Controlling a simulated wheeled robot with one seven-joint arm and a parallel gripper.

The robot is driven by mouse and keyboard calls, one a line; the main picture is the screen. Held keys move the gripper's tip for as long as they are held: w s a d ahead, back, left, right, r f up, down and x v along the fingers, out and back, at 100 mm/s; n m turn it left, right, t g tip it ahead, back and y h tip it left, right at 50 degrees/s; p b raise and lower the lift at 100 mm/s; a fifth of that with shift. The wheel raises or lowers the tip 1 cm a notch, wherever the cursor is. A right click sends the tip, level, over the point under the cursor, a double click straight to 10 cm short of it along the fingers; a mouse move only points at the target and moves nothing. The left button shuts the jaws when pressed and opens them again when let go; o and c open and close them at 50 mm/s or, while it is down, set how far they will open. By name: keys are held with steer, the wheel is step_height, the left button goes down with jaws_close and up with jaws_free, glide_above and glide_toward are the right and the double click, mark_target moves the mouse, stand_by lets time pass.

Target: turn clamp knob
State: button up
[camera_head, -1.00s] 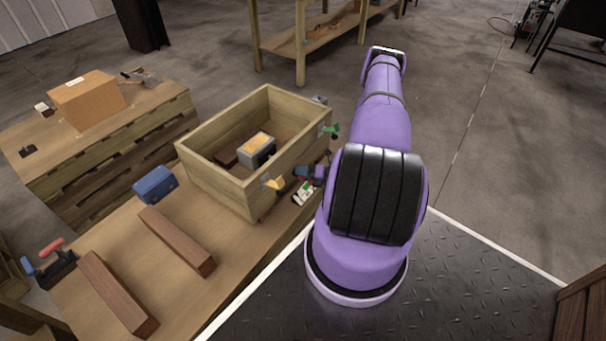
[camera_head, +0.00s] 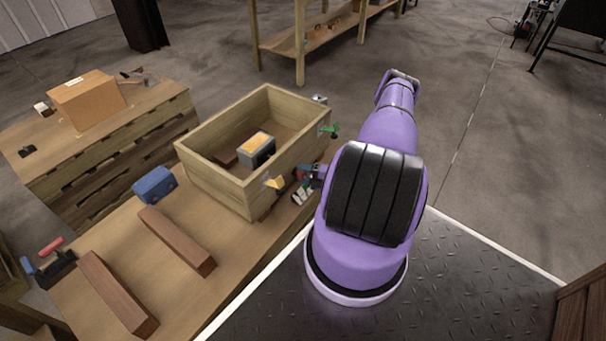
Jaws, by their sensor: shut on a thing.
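My gripper (camera_head: 316,174) is low beside the right wall of the wooden box, small in view and partly behind my purple arm. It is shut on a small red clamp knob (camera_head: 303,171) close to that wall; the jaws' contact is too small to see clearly. A green clamp handle (camera_head: 331,129) sticks out from the box's right wall further back. A yellow clamp handle (camera_head: 274,183) is at the box's near right corner. The open wooden box (camera_head: 215,190) stands on the workbench and holds a grey block with a yellow top (camera_head: 257,148).
Two brown wooden bars (camera_head: 176,240) lie on the bench (camera_head: 205,293) in front of the box. A blue block (camera_head: 154,184) lies left of it. A clamp with red and blue handles (camera_head: 50,262) is at the far left. A cardboard box (camera_head: 88,100) stands behind.

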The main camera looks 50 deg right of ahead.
stand_by(0.3)
steer(key=o, duration=0.9)
steer(key=shift+s, duration=0.15)
steer(key=v, duration=1)
steer(key=shift+s+d+f, duration=0.1)
steer(key=shift+s+d, duration=0.05)
steer(key=shift+s, duration=0.15)
